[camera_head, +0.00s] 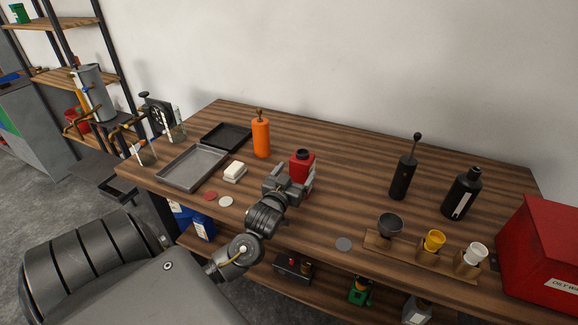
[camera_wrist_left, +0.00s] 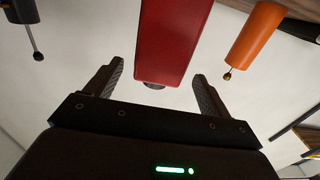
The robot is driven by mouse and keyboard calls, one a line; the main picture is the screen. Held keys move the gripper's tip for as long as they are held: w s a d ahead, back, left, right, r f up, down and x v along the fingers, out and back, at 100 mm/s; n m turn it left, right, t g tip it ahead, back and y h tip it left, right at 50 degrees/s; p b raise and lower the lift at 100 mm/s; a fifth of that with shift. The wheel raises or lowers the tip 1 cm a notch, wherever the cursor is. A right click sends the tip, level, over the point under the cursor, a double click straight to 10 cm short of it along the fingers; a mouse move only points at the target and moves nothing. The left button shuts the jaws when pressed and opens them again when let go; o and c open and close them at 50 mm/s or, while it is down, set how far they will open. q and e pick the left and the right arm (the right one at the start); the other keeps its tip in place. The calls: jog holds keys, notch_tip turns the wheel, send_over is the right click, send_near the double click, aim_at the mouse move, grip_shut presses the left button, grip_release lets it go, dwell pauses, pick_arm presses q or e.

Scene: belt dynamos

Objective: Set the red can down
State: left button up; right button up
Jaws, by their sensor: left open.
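The red can (camera_head: 302,164), with a dark cap, stands upright on the wooden bench (camera_head: 330,210), its lower part hidden behind my left gripper (camera_head: 290,184). In the left wrist view the red can (camera_wrist_left: 174,40) appears upside down, its cap toward the gripper. My left gripper's fingers (camera_wrist_left: 158,72) are open on either side of it, with visible gaps, so they do not grip it. Whether the can's base touches the bench is hidden. My right gripper is not in view.
An orange bottle (camera_head: 261,137) stands behind and left of the can. A white block (camera_head: 235,171), grey tray (camera_head: 192,167) and black tray (camera_head: 227,137) lie left. Black bottles (camera_head: 402,178), a cup rack (camera_head: 410,248) and red bin (camera_head: 545,250) are right.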

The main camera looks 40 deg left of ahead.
pick_arm(q)
jog(key=v, duration=0.4)
jog(key=shift+s+d+b, duration=0.1)
jog(key=shift+s+b, duration=0.15)
jog(key=shift+b, duration=0.05)
